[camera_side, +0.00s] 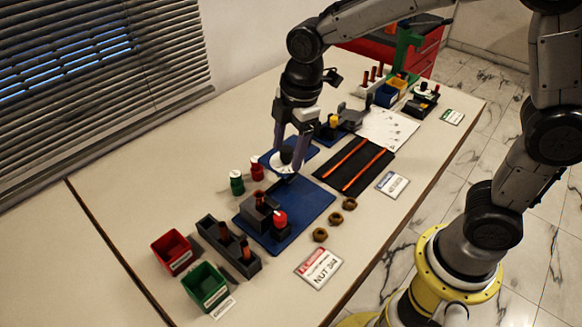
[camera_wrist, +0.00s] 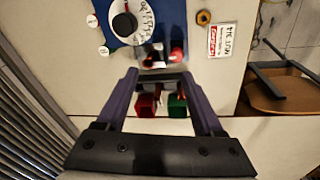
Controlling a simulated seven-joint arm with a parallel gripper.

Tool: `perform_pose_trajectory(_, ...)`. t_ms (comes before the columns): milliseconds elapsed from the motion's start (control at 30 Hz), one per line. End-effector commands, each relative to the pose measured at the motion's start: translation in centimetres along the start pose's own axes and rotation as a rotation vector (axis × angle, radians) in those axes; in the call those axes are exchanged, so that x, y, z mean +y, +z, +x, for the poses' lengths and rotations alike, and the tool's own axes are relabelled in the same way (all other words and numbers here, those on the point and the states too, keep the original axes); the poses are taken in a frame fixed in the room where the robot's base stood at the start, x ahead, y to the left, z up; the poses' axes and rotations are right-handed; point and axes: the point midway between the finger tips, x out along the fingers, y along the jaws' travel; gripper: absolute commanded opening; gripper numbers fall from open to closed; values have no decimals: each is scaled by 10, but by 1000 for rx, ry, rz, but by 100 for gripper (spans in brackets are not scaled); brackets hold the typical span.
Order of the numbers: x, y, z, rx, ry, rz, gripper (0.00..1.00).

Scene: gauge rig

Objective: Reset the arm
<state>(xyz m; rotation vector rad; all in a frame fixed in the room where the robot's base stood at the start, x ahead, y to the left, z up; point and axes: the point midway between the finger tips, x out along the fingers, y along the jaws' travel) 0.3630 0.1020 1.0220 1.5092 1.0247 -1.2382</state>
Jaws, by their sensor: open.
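My gripper (camera_side: 290,152) is open and empty, with its fingers pointing down around or just above the black knob of a white dial (camera_side: 283,161) on a blue plate. I cannot tell whether they touch the knob. In the wrist view the open fingers of my gripper (camera_wrist: 161,80) frame the table, with nothing between the tips that I can make out as held. The dial (camera_wrist: 131,22) shows there above the fingertips with its black knob (camera_wrist: 124,24).
A blue plate (camera_side: 310,212) with a dark fixture stands in front. Red (camera_side: 173,252) and green (camera_side: 206,288) bins and a dark peg block (camera_side: 229,247) lie at lower left. Several brown nuts (camera_side: 320,235) lie near a card. A black mat (camera_side: 352,166) holds orange rods.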

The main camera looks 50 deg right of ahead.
Motion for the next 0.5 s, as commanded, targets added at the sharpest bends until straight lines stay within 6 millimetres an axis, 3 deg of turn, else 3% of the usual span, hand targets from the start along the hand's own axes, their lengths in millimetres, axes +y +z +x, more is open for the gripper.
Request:
perform_pose_trajectory(33, -2, 14, -26, 22, 51, 50, 69)
perform_pose_trajectory(200, -28, 58, -87, 80, 178, 278, 69)
perform_pose_trajectory(333, -62, 90, -116, 129, 256, 497, 69)
perform_pose_trajectory(500, -111, 122, -129, 201, 324, 807, 69)
